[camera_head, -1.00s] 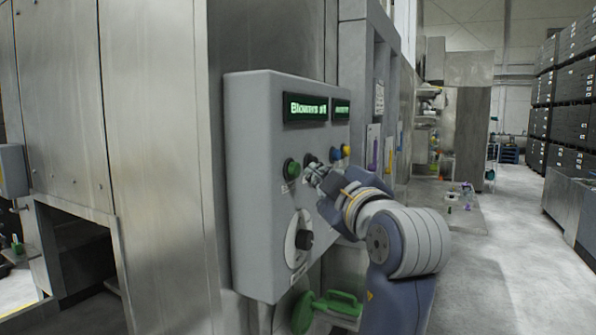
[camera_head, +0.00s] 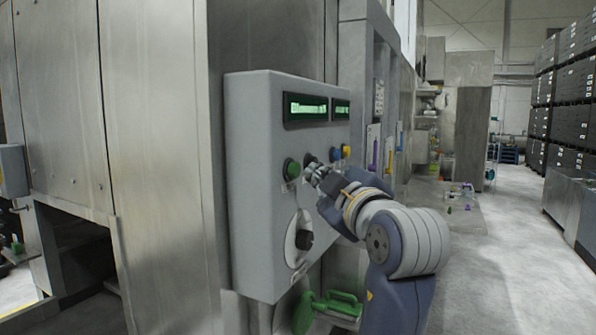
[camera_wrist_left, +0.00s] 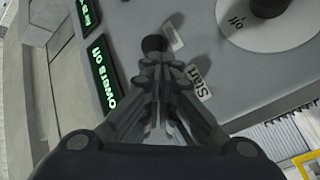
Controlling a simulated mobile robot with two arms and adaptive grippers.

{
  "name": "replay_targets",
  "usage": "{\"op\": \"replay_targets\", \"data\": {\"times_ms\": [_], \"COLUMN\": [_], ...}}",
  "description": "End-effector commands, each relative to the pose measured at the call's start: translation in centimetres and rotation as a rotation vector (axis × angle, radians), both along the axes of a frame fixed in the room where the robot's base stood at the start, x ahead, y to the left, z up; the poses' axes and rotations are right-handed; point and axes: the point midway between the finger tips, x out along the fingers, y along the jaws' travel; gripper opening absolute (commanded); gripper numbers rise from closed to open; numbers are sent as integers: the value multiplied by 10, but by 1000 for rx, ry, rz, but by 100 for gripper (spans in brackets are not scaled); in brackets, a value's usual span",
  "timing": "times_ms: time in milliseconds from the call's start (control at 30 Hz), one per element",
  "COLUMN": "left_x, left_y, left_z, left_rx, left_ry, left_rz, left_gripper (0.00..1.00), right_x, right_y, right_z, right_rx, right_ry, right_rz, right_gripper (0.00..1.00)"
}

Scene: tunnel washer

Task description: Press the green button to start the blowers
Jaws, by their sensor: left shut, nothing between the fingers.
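The green button (camera_head: 291,168) sticks out from the grey control box (camera_head: 255,200), below a lit green display (camera_head: 306,107). My left gripper (camera_head: 313,170) is shut and empty, with its fingertips close to the panel just right of the green button. I cannot tell whether they touch anything. A dark button (camera_wrist_left: 154,43) shows just beyond the fingertips. My right gripper is not in view.
A rotary switch (camera_head: 303,238) is below the buttons. A green handled object (camera_head: 330,306) lies under the box.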

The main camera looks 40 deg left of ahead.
Motion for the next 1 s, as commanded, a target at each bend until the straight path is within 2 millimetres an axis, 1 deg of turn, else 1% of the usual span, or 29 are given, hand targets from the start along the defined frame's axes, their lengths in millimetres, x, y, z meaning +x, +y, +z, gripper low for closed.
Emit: {"op": "replay_targets", "data": {"times_ms": [267, 1000], "left_x": [-2, -3], "left_y": [8, 12], "left_z": [0, 0], "left_rx": [0, 0], "left_ry": [-2, 0], "left_rz": [-1, 0], "left_gripper": [0, 0], "right_x": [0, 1], "right_y": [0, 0], "right_z": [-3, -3], "right_rx": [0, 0], "right_ry": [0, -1], "right_rz": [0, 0], "right_gripper": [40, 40]}}
